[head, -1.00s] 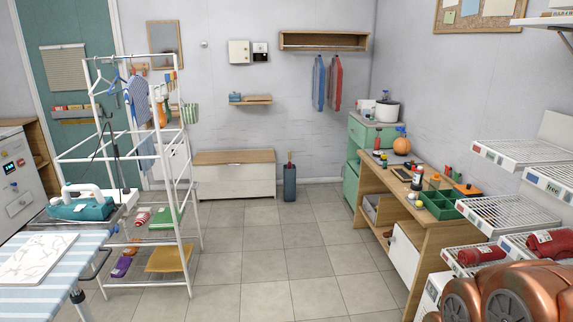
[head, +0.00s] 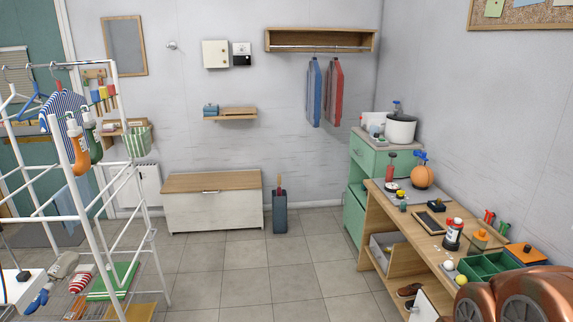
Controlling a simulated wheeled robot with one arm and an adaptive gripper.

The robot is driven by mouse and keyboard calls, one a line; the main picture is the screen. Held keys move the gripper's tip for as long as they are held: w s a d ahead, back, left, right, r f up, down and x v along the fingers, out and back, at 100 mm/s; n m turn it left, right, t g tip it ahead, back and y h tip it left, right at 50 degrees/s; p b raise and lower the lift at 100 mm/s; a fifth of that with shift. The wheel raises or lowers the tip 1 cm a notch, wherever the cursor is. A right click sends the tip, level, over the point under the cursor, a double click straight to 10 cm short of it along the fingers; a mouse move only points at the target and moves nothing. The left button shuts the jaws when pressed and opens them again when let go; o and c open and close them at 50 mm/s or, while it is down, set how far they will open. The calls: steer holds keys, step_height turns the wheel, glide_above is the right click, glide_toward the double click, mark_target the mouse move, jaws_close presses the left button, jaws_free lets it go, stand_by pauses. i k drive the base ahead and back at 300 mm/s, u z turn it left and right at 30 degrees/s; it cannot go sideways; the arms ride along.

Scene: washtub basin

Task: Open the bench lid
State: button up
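The bench (head: 213,209) stands against the far wall, left of the middle of the head view. It has a white front and a light wooden lid (head: 212,181). The lid lies flat and closed. A small handle (head: 210,191) shows at the top of the front, just under the lid's edge. My gripper is not in the picture; only a copper-coloured part of my arm shows at the bottom right, well apart from the bench.
A white drying rack (head: 128,190) with hanging things stands at the left. A wooden desk (head: 372,222) and green cabinet (head: 372,163) line the right. A dark umbrella stand (head: 280,212) is beside the bench. The tiled floor (head: 250,270) between is clear.

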mark_target(205, 183)
steer(key=u, duration=0.1)
steer(key=i, duration=1.7)
steer(key=u, duration=0.55)
steer(key=i, duration=1.7)
steer(key=u, duration=1.15)
steer(key=i, duration=1.55)
steer(key=u, duration=0.45)
